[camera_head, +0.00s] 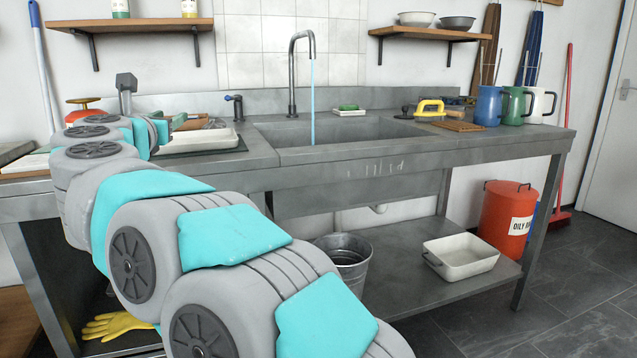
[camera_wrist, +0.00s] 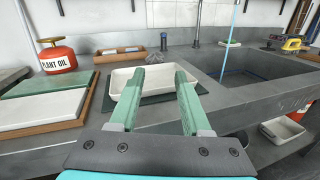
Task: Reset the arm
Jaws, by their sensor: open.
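My gripper (camera_wrist: 160,78) shows in the wrist view with its two green fingers apart and nothing between them. It is above the left part of the grey counter, with a white tray (camera_wrist: 127,83) beyond and below the fingers. In the head view my arm reaches from the bottom centre up to the left end of the counter, and its links hide part of the counter there. The white tray (camera_head: 198,141) also shows in the head view, just right of my arm's end.
The sink (camera_head: 340,129) has running water (camera_head: 313,100) from its tap (camera_head: 292,75). Mugs (camera_head: 488,106) stand at the right end. A bucket (camera_head: 350,262) and an oily-rag bin (camera_head: 506,220) are below.

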